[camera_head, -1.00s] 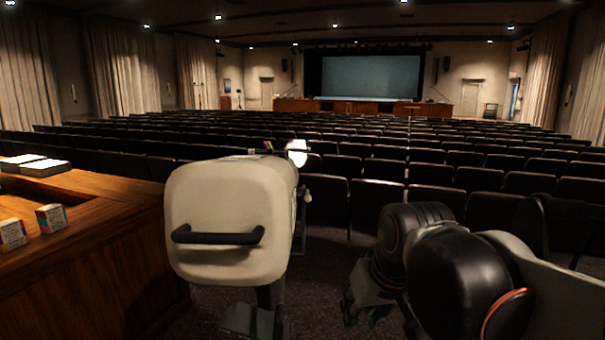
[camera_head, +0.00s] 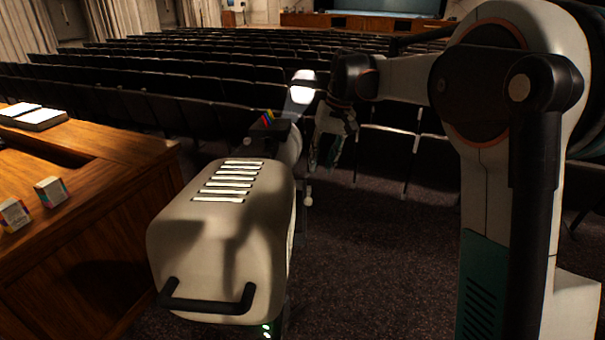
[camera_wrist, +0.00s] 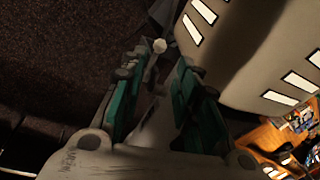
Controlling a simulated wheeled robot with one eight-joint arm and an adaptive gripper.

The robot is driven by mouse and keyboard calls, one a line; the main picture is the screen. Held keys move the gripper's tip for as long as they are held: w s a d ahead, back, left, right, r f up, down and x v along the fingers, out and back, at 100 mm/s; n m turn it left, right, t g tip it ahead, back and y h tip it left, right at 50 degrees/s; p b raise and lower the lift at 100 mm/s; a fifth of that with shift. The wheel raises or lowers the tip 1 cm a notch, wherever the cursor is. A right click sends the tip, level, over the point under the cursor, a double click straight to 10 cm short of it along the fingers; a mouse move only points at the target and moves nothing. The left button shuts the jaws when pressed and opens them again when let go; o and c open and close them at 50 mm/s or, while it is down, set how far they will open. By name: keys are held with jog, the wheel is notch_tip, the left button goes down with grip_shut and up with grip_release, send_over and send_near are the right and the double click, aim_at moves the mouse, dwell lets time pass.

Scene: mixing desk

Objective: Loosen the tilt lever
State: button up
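A cream spotlight housing (camera_head: 225,235) with a black rear handle and top vents stands at the left centre of the head view. A small pale knob (camera_head: 308,200), apparently the tilt lever's end, shows by its right side. In the wrist view the pale knob (camera_wrist: 159,46) lies just beyond my fingertips, roughly between them; its stem is dark and hard to make out. My gripper (camera_head: 324,158) hangs right of the spotlight's front, above the knob. In the wrist view my gripper (camera_wrist: 156,75) is open, with teal-padded fingers apart and nothing visibly held.
The housing also fills the upper right of the wrist view (camera_wrist: 240,50), close to my right-hand finger. A wooden desk (camera_head: 110,215) with small boxes stands left. Rows of dark seats (camera_head: 190,85) lie ahead. Carpet (camera_head: 385,240) to the spotlight's right is free.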

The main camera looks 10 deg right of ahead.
aim_at(309, 198)
jog(key=x, duration=0.4)
jog(key=p+x, duration=0.1)
jog(key=x, duration=0.4)
jog(key=w+x, duration=0.1)
jog(key=x, duration=0.3)
jog(key=shift+f, duration=0.2)
grip_shut()
